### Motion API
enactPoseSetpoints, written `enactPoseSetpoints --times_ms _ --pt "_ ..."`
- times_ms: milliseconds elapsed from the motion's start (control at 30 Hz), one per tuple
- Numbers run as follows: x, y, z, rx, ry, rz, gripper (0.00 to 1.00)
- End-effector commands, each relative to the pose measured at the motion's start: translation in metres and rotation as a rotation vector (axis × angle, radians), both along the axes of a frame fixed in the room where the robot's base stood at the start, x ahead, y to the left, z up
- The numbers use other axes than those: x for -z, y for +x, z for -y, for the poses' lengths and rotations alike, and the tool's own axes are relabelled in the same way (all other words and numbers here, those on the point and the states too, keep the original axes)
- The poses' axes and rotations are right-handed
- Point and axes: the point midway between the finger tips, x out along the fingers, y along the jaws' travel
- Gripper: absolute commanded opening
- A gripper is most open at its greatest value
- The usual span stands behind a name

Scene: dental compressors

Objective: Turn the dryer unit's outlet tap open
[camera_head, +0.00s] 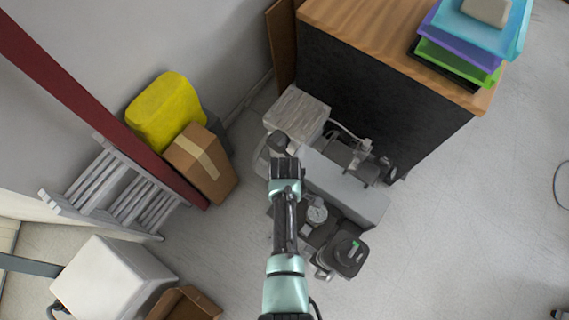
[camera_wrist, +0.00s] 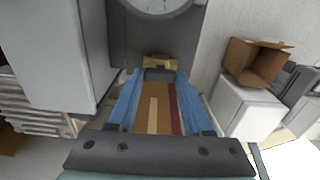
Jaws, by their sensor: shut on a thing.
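The compressor and dryer equipment (camera_head: 350,192) stands on the floor beside the desk, with a long grey body; I cannot tell which part is the dryer unit. My gripper (camera_head: 283,163) reaches over its left side, hiding what lies beneath. In the wrist view, my gripper (camera_wrist: 159,76) has its blue fingers shut on a small brass-coloured piece with a dark grey part, seemingly the outlet tap (camera_wrist: 159,60). It sits before a grey panel, below a round white dial (camera_wrist: 158,6). The tap's turn angle cannot be told.
A wood-topped desk (camera_head: 362,28) with stacked trays (camera_head: 470,40) stands behind. A cardboard box (camera_head: 201,160), yellow bundle (camera_head: 162,105) and grey slatted rack (camera_head: 110,195) are at left. A white box (camera_head: 110,280) is at lower left.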

Motion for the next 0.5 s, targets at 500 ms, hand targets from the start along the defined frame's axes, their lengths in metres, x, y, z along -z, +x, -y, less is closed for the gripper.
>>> enactPoseSetpoints --times_ms 500 --pt "-0.0011 0.0002 -0.0001 -0.001 -0.001 0.001 0.8"
